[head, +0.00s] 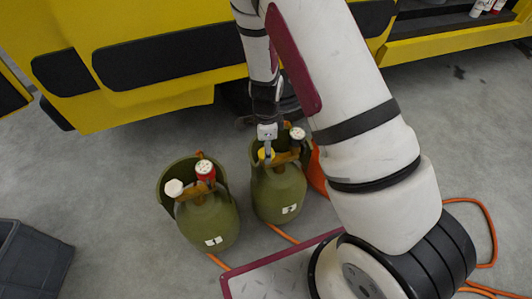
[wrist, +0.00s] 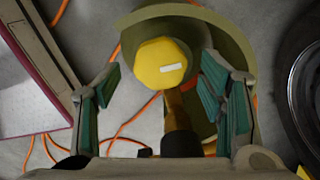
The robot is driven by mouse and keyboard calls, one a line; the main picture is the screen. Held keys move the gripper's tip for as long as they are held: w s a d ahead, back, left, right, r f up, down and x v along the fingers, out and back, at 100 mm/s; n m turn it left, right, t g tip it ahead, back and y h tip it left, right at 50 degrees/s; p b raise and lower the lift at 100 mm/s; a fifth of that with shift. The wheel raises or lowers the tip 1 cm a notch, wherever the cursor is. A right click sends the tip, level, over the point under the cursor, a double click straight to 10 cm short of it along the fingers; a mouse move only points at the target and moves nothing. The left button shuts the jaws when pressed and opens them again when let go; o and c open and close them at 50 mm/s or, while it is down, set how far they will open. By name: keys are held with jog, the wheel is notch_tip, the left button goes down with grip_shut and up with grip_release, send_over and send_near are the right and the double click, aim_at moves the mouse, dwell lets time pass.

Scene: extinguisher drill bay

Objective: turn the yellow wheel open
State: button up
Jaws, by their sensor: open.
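The yellow wheel (wrist: 162,63) fills the upper middle of the wrist view, faceted, with a white mark on its face. In the head view a bit of the yellow wheel (head: 265,154) shows on top of the right green cylinder (head: 279,195), below my gripper (head: 267,144). In the wrist view my gripper (wrist: 163,75) is open, with a teal-padded finger on each side of the wheel. Gaps show between pads and wheel, and no contact is seen. I cannot tell how deep the wheel sits between the fingers.
A white knob (head: 297,133) is on the same cylinder. Orange hoses (head: 480,212) cross the floor. A yellow vehicle (head: 150,60) stands behind, and a dark crate (head: 30,260) is at left.

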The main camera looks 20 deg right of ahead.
jog(key=shift+f, duration=0.75)
jog(key=shift+c, duration=0.5)
jog(key=c, duration=1.1)
jog(key=shift+o, duration=0.2)
